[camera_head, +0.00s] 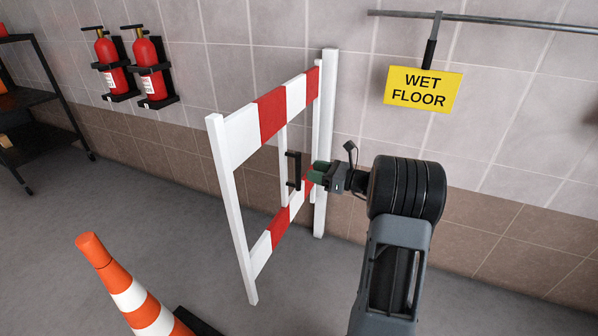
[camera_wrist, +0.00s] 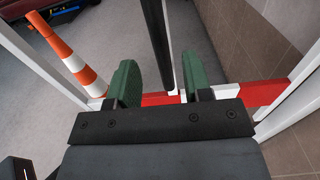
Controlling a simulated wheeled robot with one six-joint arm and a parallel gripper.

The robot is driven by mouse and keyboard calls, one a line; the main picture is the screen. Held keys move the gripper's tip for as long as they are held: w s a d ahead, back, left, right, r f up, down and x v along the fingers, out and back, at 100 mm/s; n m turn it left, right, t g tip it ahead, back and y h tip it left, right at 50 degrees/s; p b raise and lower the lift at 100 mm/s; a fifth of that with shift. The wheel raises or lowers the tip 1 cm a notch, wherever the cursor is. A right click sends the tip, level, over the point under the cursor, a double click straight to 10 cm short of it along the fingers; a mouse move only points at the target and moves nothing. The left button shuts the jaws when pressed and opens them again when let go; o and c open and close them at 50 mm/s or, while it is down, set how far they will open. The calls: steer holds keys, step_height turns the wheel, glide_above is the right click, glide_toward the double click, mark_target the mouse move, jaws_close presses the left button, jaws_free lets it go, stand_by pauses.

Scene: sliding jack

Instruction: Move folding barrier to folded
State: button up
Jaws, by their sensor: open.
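The folding barrier (camera_head: 272,114) is a white frame with red and white striped boards. It stands out from the tiled wall beside a white post (camera_head: 326,140). Its black handle (camera_head: 297,170) is a vertical bar on an inner white upright. My gripper (camera_head: 316,172), with green finger pads, is open close to the right of the handle. In the wrist view, the black handle bar (camera_wrist: 161,45) runs between the line of my open fingers (camera_wrist: 162,85), with room on each side. The lower striped board (camera_wrist: 262,92) shows beyond them. Whether a finger touches the handle is unclear.
An orange and white traffic cone (camera_head: 130,288) stands on the floor at front left. Two fire extinguishers (camera_head: 150,72) hang on the wall, near a dark shelf (camera_head: 25,98). A yellow wet floor sign (camera_head: 422,90) hangs from a rail at right.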

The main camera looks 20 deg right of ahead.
steer(key=shift+b+x, duration=0.7)
steer(key=shift+x, duration=2.45)
jaws_close()
